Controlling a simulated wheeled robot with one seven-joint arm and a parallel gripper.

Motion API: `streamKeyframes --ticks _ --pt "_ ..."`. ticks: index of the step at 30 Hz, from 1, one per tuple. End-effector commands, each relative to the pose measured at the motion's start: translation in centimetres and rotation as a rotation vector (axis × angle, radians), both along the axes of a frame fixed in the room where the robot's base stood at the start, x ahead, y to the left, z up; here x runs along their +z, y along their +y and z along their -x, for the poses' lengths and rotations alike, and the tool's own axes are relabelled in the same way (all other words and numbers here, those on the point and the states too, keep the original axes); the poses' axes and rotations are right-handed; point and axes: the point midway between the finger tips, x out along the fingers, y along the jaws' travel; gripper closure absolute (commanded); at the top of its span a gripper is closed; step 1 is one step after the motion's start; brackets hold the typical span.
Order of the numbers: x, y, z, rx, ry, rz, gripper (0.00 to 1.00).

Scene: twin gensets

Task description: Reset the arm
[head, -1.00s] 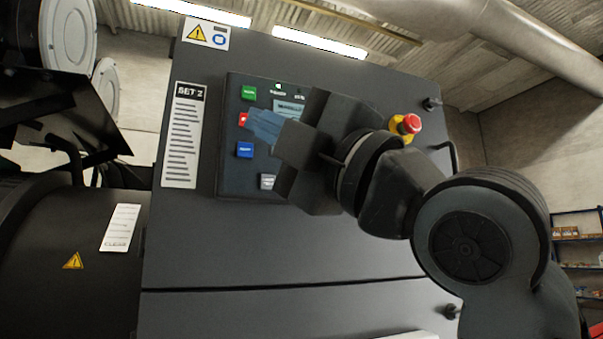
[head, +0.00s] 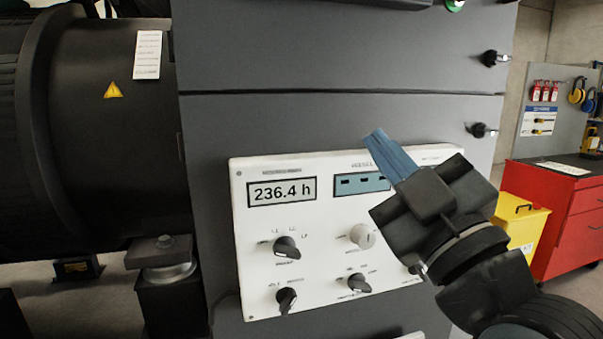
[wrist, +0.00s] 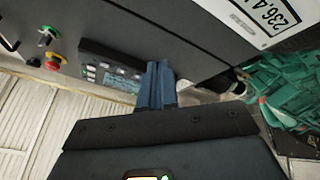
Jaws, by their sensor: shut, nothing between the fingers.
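My gripper (head: 385,150) is in the head view, in front of the upper right part of a white meter panel (head: 315,210). Its blue fingers are together with nothing between them, and they point up and to the left. The gripper and arm hide part of the panel's right side. In the wrist view, the blue fingers (wrist: 157,80) overlap the edge of a dark control panel (wrist: 115,68). I cannot tell from the views whether they touch anything.
The white panel has a 236.4 h display (head: 282,191) and several knobs, one at lower left (head: 286,299). A red emergency stop (wrist: 55,63) shows in the wrist view. A yellow bin (head: 522,225) and red cabinet (head: 560,220) stand at right.

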Motion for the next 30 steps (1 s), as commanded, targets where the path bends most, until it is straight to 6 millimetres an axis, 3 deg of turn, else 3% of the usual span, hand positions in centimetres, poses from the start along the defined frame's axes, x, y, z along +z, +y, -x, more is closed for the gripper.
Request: streamKeyframes --ticks 1,3,8,15,24,30 --pt "-2.4 -0.6 0.5 -0.006 0.048 -0.039 1.00" --pt "-5.2 -1.4 1.3 -0.016 0.100 -0.092 1.00" --pt "-11.3 -3.2 3.8 -0.046 0.216 -0.201 1.00" --pt "-19.4 -5.6 9.3 -0.101 0.376 -0.338 1.00" --pt "-27.0 -8.3 18.4 -0.177 0.556 -0.463 1.00" --pt "-30.2 -9.9 25.3 -0.224 0.667 -0.520 1.00"
